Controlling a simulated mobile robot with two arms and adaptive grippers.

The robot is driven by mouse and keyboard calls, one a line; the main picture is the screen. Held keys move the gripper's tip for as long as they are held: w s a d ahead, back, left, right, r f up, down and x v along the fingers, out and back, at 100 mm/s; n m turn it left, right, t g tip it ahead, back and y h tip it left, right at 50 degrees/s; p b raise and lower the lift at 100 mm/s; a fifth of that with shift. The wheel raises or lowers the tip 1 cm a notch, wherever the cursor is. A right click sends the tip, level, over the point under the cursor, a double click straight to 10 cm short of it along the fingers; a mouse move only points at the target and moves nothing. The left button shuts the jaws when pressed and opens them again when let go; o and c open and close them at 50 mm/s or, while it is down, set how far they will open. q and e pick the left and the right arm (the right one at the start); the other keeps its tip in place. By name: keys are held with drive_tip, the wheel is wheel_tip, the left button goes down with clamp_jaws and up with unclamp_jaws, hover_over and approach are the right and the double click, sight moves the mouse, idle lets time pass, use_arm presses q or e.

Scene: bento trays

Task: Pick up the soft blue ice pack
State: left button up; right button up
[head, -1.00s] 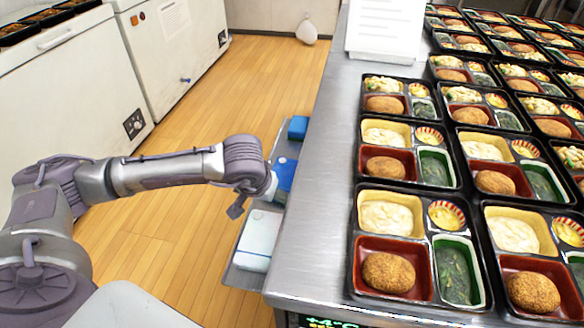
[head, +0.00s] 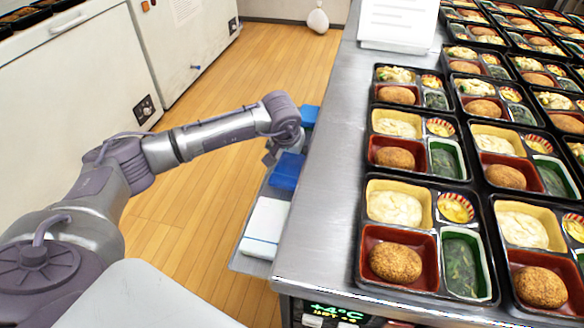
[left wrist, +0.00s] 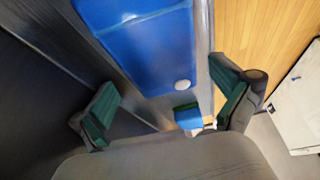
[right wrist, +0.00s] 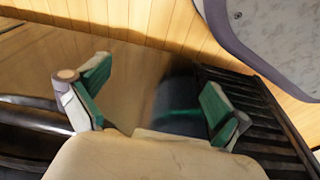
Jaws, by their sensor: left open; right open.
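A glossy blue pack (head: 286,171) lies on the narrow side shelf left of the steel counter. In the left wrist view a large blue pack with a round white cap (left wrist: 150,45) fills the upper middle; I cannot tell if it is soft. Another blue block (head: 309,116) lies farther back on the shelf; a small blue piece with a green edge (left wrist: 188,117) shows between the fingers. My left gripper (head: 268,157) is open and empty, over the shelf beside the nearer pack. My right gripper (right wrist: 155,88) is open and empty, seen only in its wrist view.
A white box (head: 265,222) sits at the near end of the shelf (head: 243,263). The steel counter (head: 325,190) rises right of the shelf, with rows of bento trays (head: 370,272).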

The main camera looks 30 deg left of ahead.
use_arm(q)
drive_tip(key=x, duration=0.2)
drive_tip(key=shift+w+f, duration=0.2)
drive_tip(key=shift+f, duration=0.15)
drive_tip(key=shift+c, duration=0.7)
drive_tip(key=c, duration=0.8)
drive_tip(key=shift+c, duration=1.1)
use_arm(e)
drive_tip(key=shift+w+r, duration=0.4)
drive_tip(key=shift+r, duration=0.35)
use_arm(q)
drive_tip(key=shift+a+r, duration=0.1)
